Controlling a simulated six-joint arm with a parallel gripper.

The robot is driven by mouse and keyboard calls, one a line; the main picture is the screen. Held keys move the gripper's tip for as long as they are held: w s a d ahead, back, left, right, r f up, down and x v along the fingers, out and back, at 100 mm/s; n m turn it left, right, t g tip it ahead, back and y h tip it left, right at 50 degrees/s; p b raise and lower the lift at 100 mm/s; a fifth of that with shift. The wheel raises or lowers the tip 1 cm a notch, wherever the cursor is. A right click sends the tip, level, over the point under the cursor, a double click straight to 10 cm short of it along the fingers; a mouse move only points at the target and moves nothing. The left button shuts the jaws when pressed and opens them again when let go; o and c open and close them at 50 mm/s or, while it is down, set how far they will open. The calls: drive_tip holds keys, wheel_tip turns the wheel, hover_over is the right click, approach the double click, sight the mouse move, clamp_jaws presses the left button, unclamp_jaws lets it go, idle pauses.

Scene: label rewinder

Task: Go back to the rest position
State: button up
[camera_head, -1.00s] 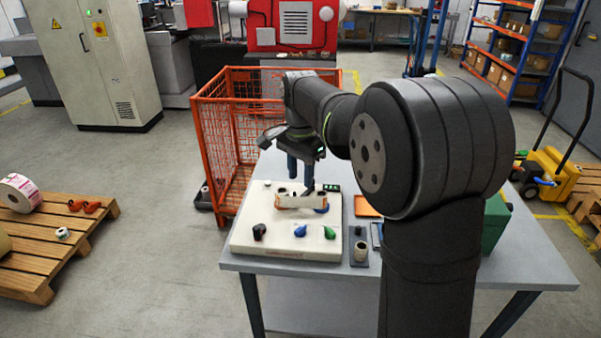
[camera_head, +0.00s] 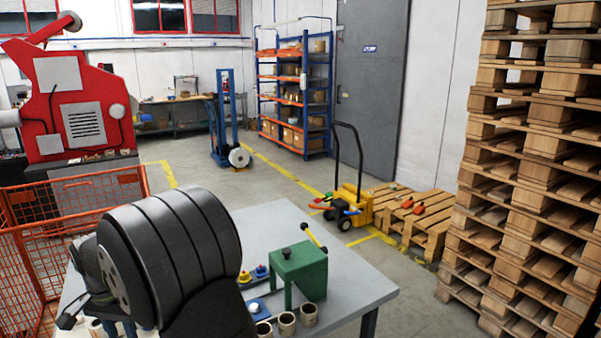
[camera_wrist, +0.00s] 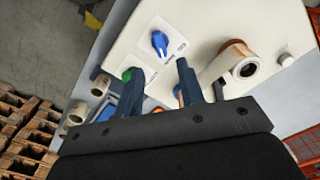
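My gripper (camera_wrist: 157,88) shows in the wrist view with its two dark blue fingers apart and nothing visible between them. It hangs over the white rewinder panel (camera_wrist: 208,22). The panel carries a blue knob (camera_wrist: 160,42), a green knob (camera_wrist: 127,74) partly behind the left finger, and a pale roll with a brown core (camera_wrist: 243,67) to the right of the fingers. In the head view my black arm fills the lower left and hides most of the rewinder and gripper.
A green box-like stand with a yellow-tipped lever (camera_head: 300,268) and several cardboard cores (camera_head: 286,322) are on the grey table (camera_head: 352,285). An orange mesh cage (camera_head: 90,195) stands left. Tall pallets (camera_head: 530,170) stand right, beyond clear floor.

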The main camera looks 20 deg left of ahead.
wheel_tip(320, 180, down, 8)
drive_tip(key=shift+r, duration=0.1)
idle(0.4)
wheel_tip(320, 180, up, 17)
wheel_tip(320, 180, down, 17)
drive_tip(key=shift+f, duration=0.1)
drive_tip(key=shift+n, duration=0.5)
drive_tip(key=n, duration=0.4)
drive_tip(key=shift+n, duration=0.4)
wheel_tip(320, 180, up, 14)
drive_tip(key=shift+r, duration=0.25)
